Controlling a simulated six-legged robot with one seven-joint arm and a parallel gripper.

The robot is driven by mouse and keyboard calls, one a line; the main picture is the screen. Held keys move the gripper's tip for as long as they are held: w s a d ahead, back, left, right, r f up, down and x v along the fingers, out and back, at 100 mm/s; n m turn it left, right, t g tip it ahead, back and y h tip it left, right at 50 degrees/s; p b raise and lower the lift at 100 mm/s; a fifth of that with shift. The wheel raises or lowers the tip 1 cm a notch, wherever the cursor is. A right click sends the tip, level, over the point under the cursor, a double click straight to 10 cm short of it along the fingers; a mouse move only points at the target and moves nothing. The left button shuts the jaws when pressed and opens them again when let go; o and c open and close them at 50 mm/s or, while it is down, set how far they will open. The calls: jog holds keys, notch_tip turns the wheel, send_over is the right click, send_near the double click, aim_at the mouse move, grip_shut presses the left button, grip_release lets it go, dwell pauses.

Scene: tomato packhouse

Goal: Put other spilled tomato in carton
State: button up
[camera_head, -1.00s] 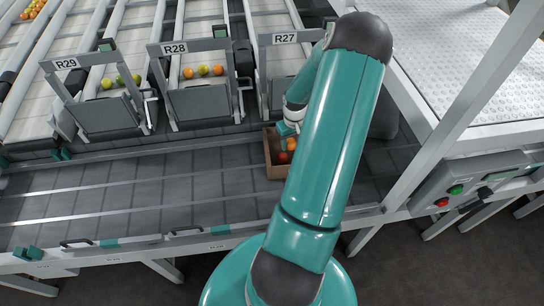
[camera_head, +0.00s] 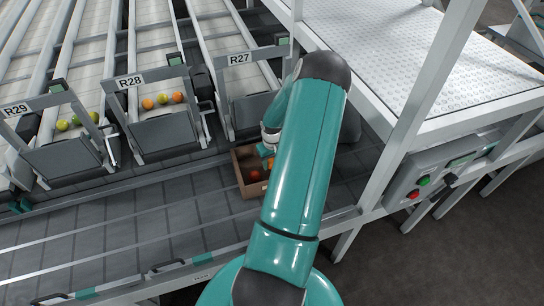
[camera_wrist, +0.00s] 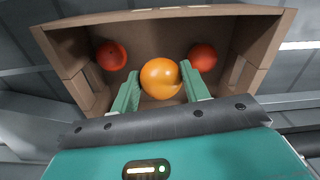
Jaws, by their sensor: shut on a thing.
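The cardboard carton (camera_head: 240,178) stands on the dark belt below lane R27, partly hidden behind my arm. In the wrist view the carton (camera_wrist: 165,14) lies open below my gripper (camera_wrist: 160,84). My gripper is shut on an orange tomato (camera_wrist: 160,76), with a green finger on each side of it, over or inside the carton. I cannot tell whether that tomato touches the floor. Two red tomatoes lie in the carton, one at the left (camera_wrist: 111,56) and one at the right (camera_wrist: 203,57).
Lane R29 holds green ones (camera_head: 76,120). A metal post (camera_head: 415,100) and control box (camera_head: 425,178) stand right of my arm. The belt left of the carton is clear.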

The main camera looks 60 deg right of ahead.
jog(key=shift+w+f, duration=0.1)
jog(key=shift+f, duration=2.85)
jog(key=shift+f, duration=0.6)
jog(key=o, duration=0.8)
jog(key=c, duration=0.3)
jog(key=shift+r, duration=0.1)
jog(key=shift+r, duration=3.45)
